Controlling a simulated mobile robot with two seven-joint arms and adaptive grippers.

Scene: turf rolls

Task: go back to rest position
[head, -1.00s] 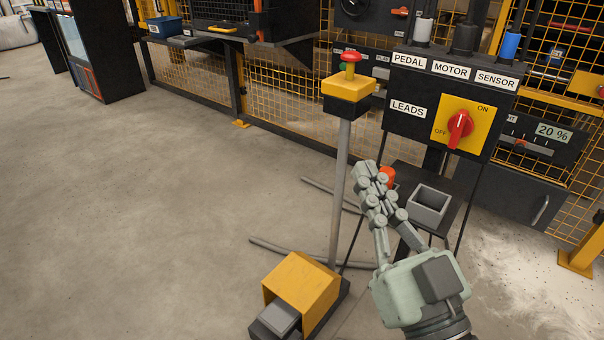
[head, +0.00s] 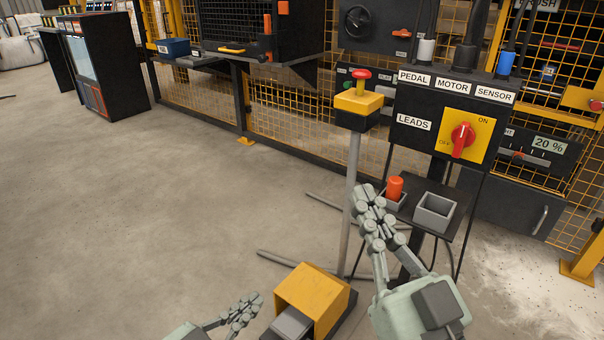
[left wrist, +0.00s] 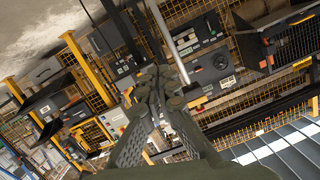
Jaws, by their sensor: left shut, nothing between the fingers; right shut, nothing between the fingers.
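My right gripper (head: 367,199) is in the lower right of the head view, pointing up and away. It is shut and empty, in front of the emergency-stop pole and the small shelf. My left gripper (head: 254,301) shows at the bottom of the head view, left of the yellow pedal housing (head: 312,288). It is shut with nothing in it. In the left wrist view the left gripper (left wrist: 155,75) also looks shut, with the machine beyond it. Both grippers look clear of other things, though the right one overlaps the shelf in the picture.
A control box (head: 455,120) with a red rotary switch (head: 462,140) stands at the right. Below it a shelf holds an orange plug (head: 395,188) and a grey bin (head: 435,211). A red-topped stop button (head: 361,75) tops a pole. The floor (head: 130,210) at left is open.

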